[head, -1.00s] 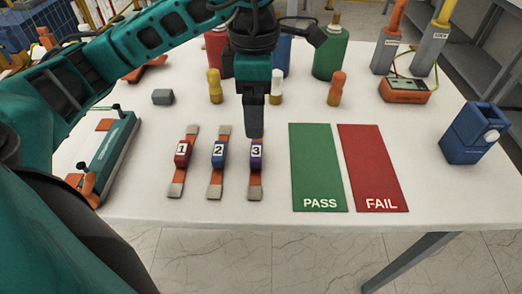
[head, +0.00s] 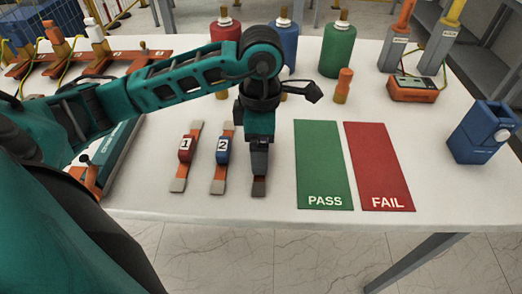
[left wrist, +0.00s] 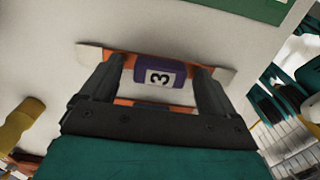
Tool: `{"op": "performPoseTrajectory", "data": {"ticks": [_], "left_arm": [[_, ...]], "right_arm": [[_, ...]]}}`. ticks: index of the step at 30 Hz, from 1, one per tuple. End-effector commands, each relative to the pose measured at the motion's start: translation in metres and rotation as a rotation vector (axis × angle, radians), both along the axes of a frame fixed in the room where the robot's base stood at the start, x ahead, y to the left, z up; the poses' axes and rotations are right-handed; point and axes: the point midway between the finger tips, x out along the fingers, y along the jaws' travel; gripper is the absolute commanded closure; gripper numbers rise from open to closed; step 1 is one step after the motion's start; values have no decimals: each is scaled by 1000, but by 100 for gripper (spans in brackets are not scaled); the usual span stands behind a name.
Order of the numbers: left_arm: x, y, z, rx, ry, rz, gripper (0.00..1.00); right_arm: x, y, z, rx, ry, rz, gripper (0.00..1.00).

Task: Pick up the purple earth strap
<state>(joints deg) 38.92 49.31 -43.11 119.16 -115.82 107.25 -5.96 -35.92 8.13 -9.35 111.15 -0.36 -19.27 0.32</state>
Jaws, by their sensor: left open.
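The purple earth strap (left wrist: 174,74), marked 3, lies on the white table. In the left wrist view it shows between the two fingers of my open left gripper (left wrist: 157,90). The fingers reach down to the strap, one on either side of the purple block; I cannot tell whether they touch it. My right gripper is not in view.
A red strap marked 1 (head: 186,150) and a blue strap marked 2 (head: 222,152) lie to the left. The green PASS mat (head: 323,160) and red FAIL mat (head: 378,160) lie to the right. Bottles (head: 338,50), a blue jug (head: 482,132) and an orange meter (head: 413,88) stand farther out.

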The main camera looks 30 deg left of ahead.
Motion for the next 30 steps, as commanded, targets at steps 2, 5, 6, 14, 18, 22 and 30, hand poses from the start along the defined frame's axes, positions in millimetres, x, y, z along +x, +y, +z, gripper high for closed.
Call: {"op": "performPoseTrajectory", "data": {"ticks": [2, 5, 6, 14, 18, 22, 30], "left_arm": [[0, 0, 0, 0, 0, 0, 11], [0, 0, 0, 0, 0, 0, 17], [0, 0, 0, 0, 0, 0, 21], [0, 0, 1, -1, -1, 0, 46], [0, 0, 1, -1, -1, 0, 59], [0, 0, 1, -1, -1, 0, 72], [0, 0, 2, 0, -1, 0, 74]], "right_arm": [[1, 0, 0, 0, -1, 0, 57], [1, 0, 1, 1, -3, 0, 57], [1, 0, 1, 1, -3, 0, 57], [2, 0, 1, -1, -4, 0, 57], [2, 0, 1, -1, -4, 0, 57], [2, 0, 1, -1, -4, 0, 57], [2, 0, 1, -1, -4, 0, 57]]}}
